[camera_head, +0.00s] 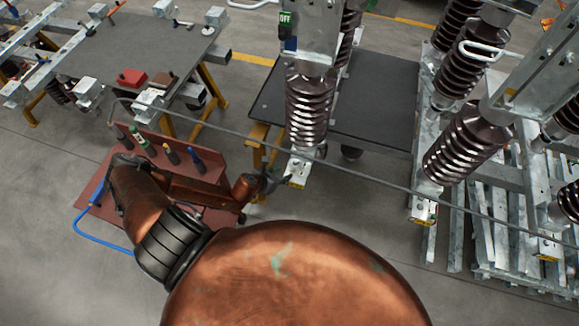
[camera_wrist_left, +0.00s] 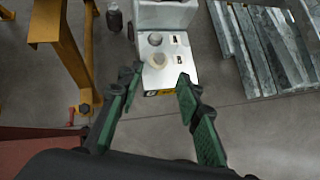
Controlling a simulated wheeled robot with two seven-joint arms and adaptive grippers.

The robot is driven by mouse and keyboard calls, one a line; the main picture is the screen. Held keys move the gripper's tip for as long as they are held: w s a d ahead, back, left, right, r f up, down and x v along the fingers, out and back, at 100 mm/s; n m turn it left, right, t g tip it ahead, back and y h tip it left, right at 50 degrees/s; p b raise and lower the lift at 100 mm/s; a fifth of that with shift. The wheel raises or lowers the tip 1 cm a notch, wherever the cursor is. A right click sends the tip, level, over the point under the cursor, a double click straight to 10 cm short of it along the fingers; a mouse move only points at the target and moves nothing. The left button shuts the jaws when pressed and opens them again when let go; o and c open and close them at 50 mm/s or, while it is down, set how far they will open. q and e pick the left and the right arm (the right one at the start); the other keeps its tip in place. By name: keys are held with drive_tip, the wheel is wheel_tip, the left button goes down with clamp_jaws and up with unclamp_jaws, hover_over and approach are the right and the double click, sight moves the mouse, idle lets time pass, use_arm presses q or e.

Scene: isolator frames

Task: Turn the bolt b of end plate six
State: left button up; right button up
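A small light-grey end plate (camera_head: 297,181) sits at the foot of a dark ribbed insulator (camera_head: 309,108) in the head view. I cannot read its number. My left gripper (camera_head: 270,184) is just left of this plate. In the left wrist view, my left gripper (camera_wrist_left: 157,82) is open, with its green-padded fingers apart and nothing between them. The end plate (camera_wrist_left: 172,77) lies beyond the fingertips there. It carries a round bolt head (camera_wrist_left: 154,39) and a paler round bolt head (camera_wrist_left: 156,60) nearer the fingers. My right gripper is not in view.
A long thin rod (camera_head: 376,181) runs past the insulator feet. A red cart (camera_head: 100,209) with several upright tools stands at the left. A dark table (camera_head: 377,92) is behind the insulator. Metal beams (camera_wrist_left: 262,50) lie at the right. Bare floor (camera_wrist_left: 262,129) is in front.

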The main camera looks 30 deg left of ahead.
sight(293, 169)
use_arm(q)
drive_tip(key=x, duration=0.7)
drive_tip(key=shift+w+f+b, duration=0.25)
drive_tip(key=shift+b, duration=0.05)
clamp_jaws()
